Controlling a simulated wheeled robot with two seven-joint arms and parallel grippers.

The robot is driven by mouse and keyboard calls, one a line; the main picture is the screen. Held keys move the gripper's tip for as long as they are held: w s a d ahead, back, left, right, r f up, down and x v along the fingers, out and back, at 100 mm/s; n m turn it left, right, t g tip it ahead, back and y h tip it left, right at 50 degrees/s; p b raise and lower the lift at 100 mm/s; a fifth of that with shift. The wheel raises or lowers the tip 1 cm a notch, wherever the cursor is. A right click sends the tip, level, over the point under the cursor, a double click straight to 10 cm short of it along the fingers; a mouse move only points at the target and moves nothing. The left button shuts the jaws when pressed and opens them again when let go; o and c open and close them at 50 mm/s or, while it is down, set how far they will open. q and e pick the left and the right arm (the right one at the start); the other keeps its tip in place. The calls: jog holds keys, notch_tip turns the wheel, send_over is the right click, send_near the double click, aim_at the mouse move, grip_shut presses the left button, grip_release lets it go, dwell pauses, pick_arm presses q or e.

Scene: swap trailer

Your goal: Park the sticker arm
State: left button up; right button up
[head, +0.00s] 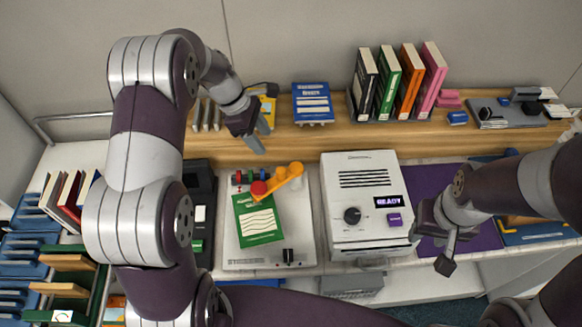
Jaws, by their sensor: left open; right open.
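The sticker arm (283,176) is orange with a red round end. It reaches from a pivot at the upper right of the white sticker machine (262,263) down and left, with its red end at the top edge of a green booklet (258,222) on the machine's bed. I cannot tell whether that end touches the booklet. My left gripper (259,137) is open and empty, above and behind the sticker arm, near the wooden shelf's front edge. My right gripper (432,246) is open and empty, at the right of the white box machine.
The white box machine (358,220) with a READY display stands right of the sticker machine. Upright books (388,82) and a blue book (312,100) stand on the wooden shelf (320,138) behind. A purple mat (487,238) lies right. Book racks (25,215) fill the left.

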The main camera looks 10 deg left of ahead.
aim_at(279, 170)
pick_arm(q)
jog(key=shift+n, duration=0.3)
jog(key=p+x, duration=0.1)
jog(key=x, duration=0.6)
jog(key=p+x, duration=0.1)
jog(key=x, duration=0.3)
jog(key=shift+s+a+f+p, duration=0.15)
jog(key=shift+s+f+p, duration=0.2)
jog(key=shift+s+f, duration=0.1)
jog(key=shift+f, duration=0.35)
pick_arm(e)
jog(key=r, duration=0.1)
jog(key=a+r, duration=0.1)
jog(key=r, duration=0.1)
jog(key=shift+s+a, duration=0.1)
jog(key=shift+s, duration=0.1)
pick_arm(q)
jog(key=shift+c, duration=0.3)
grip_shut()
